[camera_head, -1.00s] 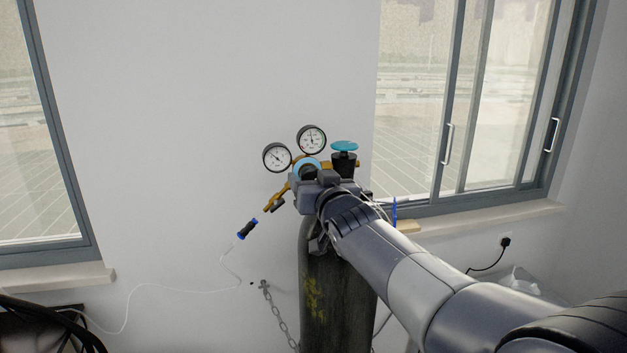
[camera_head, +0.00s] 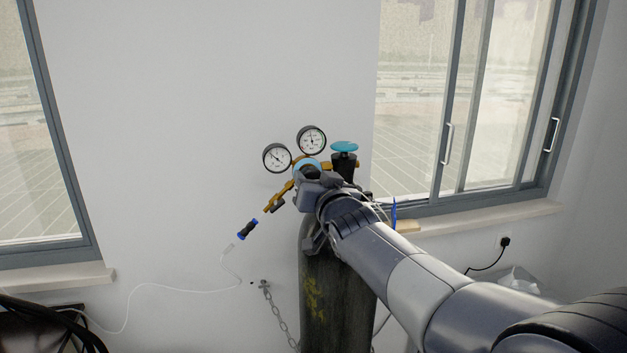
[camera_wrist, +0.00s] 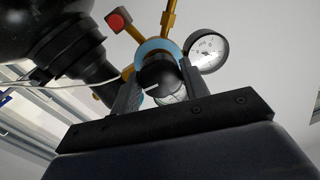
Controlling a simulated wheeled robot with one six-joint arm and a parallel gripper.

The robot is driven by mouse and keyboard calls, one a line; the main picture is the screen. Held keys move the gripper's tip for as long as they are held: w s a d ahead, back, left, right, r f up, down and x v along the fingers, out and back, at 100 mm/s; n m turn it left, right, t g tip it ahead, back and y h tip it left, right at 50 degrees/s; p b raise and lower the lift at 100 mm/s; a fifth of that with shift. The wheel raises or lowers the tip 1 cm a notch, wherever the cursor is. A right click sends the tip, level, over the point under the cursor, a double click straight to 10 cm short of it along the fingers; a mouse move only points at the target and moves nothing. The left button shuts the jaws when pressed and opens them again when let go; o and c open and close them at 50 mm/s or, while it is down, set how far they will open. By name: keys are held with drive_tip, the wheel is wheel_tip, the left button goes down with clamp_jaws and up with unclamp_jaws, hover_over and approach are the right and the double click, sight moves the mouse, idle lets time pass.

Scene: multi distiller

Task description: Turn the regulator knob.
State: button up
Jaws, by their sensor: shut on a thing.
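The regulator knob (camera_wrist: 158,74) is black with a white mark and sits in front of a light-blue ring (camera_wrist: 152,46) on the brass regulator. My gripper (camera_wrist: 162,80) is shut on the knob, one finger on each side of it in the wrist view. In the head view my gripper (camera_head: 313,180) reaches the regulator from the lower right and covers most of the knob, whose dark top (camera_head: 310,170) shows just below the blue ring.
Two round gauges (camera_head: 311,138) stand above the regulator. A teal valve wheel (camera_head: 344,147) is close to its right. The dark gas cylinder (camera_head: 325,285) stands below my gripper, with a chain (camera_head: 275,310) beside it. A thin hose (camera_head: 165,287) runs left along the wall.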

drive_tip(key=o, duration=1)
drive_tip(key=shift+s, duration=0.1)
drive_tip(key=b+v, duration=0.1)
drive_tip(key=v, duration=0.9)
drive_tip(key=shift+s+d, duration=0.15)
drive_tip(key=shift+s, duration=0.15)
drive_tip(key=shift+w, duration=0.15)
drive_tip(key=p+x, duration=0.1)
drive_tip(key=x, duration=0.9)
drive_tip(key=shift+w, duration=0.3)
drive_tip(key=shift+s, duration=0.15)
